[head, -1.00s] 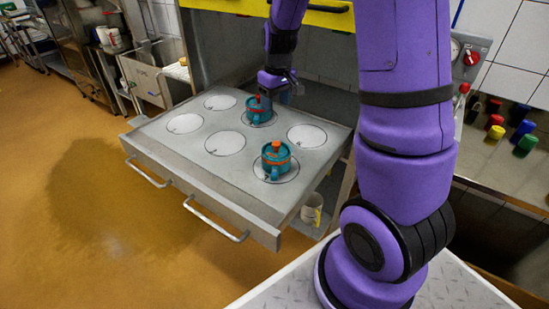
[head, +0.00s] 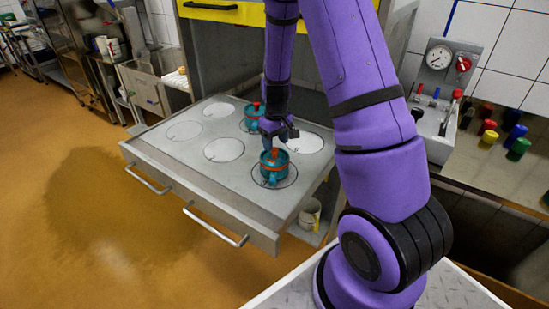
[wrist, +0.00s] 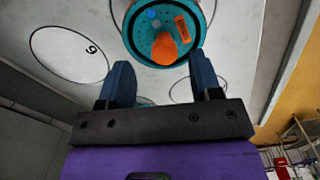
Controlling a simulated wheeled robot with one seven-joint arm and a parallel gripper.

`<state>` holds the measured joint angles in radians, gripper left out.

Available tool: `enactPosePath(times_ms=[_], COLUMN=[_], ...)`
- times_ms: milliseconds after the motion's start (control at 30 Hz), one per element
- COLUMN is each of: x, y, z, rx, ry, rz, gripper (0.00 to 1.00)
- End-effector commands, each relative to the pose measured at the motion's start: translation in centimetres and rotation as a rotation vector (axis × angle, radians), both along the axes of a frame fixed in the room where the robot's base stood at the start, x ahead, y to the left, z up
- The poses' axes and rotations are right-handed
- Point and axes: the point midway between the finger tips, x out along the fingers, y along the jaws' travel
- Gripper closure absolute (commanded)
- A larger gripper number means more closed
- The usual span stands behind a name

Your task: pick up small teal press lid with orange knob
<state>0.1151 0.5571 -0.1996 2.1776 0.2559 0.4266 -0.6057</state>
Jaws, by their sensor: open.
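Two teal moulds with orange-topped lids stand on the steel drawer top. The nearer teal lid (head: 268,160) with its orange knob (head: 274,153) sits on its mould inside a printed circle. In the wrist view this lid (wrist: 141,40) is at the top centre, with its orange knob (wrist: 164,47) just ahead of and between the fingertips. The farther teal mould (head: 250,119) has a reddish knob and is partly hidden by my arm. My gripper (head: 277,137) is above the nearer lid, its fingers (wrist: 156,68) apart with nothing between them.
The drawer top (head: 190,157) has several empty printed circles and free room to the left. Handles (head: 215,225) stick out at its front. A white cup (head: 311,213) stands below its right edge. Coloured bottles (head: 515,140) stand on the right counter.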

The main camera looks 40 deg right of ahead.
Motion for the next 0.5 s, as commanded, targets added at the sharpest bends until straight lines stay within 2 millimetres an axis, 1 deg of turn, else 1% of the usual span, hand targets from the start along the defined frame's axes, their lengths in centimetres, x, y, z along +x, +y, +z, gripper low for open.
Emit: enactPosePath(times_ms=[33,100,233,333,500], x=[-0.2,-0.2,-0.2,-0.2,-0.1], y=[0.3,0.5,0.5,0.5,0.5], z=[-0.9,-1.9,-3.4,-4.0,-4.1], rx=[0.001,0.002,0.001,0.001,0.0], ry=[0.006,0.005,0.004,0.002,0.001], rz=[0.0,0.0,-0.002,-0.002,-0.001], gripper=[0.42,0.42,0.42,0.42,0.42])
